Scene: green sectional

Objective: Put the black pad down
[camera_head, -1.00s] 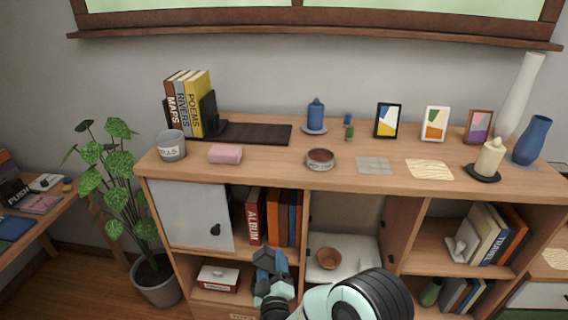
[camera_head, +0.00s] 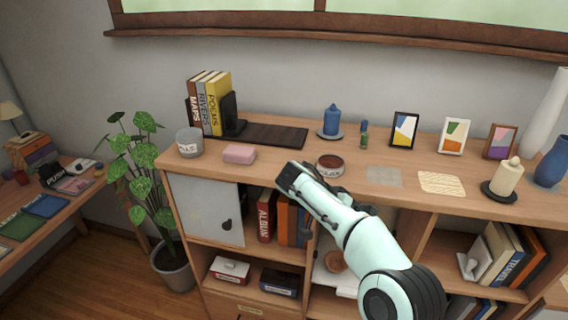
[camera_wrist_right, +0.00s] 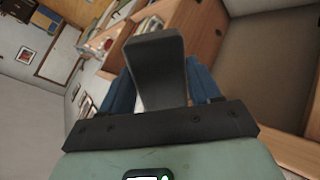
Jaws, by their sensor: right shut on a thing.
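My right gripper (camera_head: 292,178) is above the front edge of the wooden cabinet top, left of the red-filled dish. In the right wrist view the black pad (camera_wrist_right: 156,62), a dark flat slab, sticks out between the blue fingers of the right gripper (camera_wrist_right: 160,84), which is shut on it. In the head view the pad is hard to tell from the dark gripper. The cabinet top (camera_head: 275,172) lies beneath and behind the gripper. My left gripper is not in view.
A pink block (camera_head: 239,154), a grey cup (camera_head: 189,142) and a round dish (camera_head: 330,165) stand near the gripper. Bare wood shows between block and dish.

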